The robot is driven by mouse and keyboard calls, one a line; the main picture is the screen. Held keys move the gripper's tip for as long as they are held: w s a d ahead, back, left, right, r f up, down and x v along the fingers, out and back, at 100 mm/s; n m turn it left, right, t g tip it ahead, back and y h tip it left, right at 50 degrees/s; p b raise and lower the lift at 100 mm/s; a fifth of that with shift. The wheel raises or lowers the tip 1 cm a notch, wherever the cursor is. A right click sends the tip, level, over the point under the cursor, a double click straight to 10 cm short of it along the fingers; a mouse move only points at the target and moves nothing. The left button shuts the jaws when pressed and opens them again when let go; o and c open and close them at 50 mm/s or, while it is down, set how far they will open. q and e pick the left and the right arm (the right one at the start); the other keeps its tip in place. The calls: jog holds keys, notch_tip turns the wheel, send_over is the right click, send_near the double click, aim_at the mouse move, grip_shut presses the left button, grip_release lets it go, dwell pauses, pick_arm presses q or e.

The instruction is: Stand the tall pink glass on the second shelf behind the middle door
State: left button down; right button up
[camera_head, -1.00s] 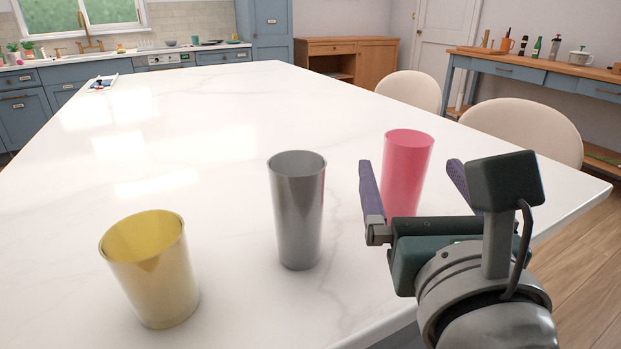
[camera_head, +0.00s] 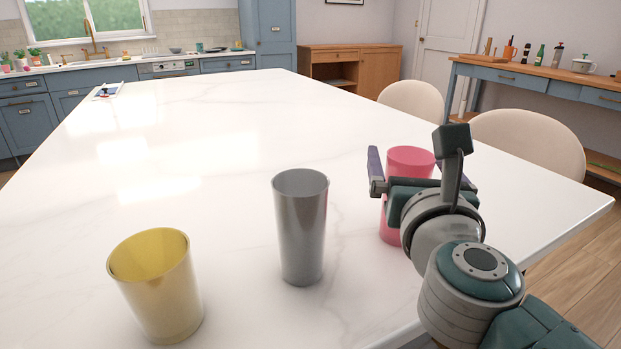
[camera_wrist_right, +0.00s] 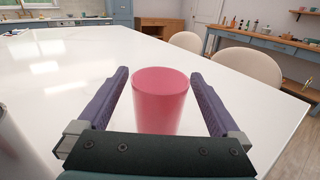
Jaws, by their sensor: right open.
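The tall pink glass (camera_head: 408,160) stands upright on the white marble island top, at the right of the head view. My right gripper (camera_head: 408,170) is at the glass, hiding much of its middle in that view. In the right wrist view the pink glass (camera_wrist_right: 161,100) stands between the two open purple fingers (camera_wrist_right: 162,85), with a gap showing on each side. My left gripper is not in view. The middle door and second shelf cannot be made out in these views.
A grey metallic glass (camera_head: 301,230) stands left of the pink one, and a yellow glass (camera_head: 158,285) stands further left. Cream chairs (camera_head: 530,140) line the island's right side.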

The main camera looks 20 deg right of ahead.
grip_shut()
dwell(0.8)
